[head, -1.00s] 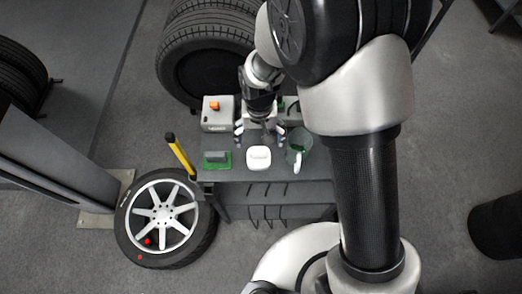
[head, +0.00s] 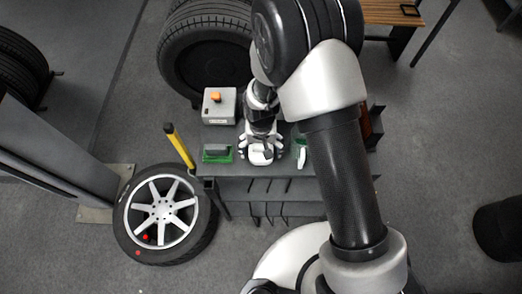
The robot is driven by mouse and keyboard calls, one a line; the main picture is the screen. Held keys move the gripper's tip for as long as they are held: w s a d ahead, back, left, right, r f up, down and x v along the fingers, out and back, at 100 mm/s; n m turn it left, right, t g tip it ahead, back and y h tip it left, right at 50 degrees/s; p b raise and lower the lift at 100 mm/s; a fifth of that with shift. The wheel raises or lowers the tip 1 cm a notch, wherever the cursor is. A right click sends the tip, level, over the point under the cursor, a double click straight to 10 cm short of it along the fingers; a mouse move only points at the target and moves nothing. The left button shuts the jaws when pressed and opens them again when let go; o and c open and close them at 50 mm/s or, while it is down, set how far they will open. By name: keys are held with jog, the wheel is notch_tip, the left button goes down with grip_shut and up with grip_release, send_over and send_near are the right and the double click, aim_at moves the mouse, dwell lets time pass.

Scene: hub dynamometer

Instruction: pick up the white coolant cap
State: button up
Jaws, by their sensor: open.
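The white coolant cap (head: 259,157) sits near the front edge of the dark bench top, in the head view. My gripper (head: 261,150) is above and around the cap, with its fingers spread to the left and right of it. The gripper is open. My gripper hides the rear part of the cap, and I cannot tell whether the fingers touch it.
A green item with a grey block (head: 217,153) lies left of the cap. A green-and-white item (head: 301,154) is close on the right, partly hidden by my arm. A grey box with an orange button (head: 219,105) stands behind left. A yellow post (head: 180,147) rises at the bench's left end.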

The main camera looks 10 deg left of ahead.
jog(key=c, duration=1.1)
jog(key=shift+r, duration=0.15)
jog(key=shift+c, duration=0.2)
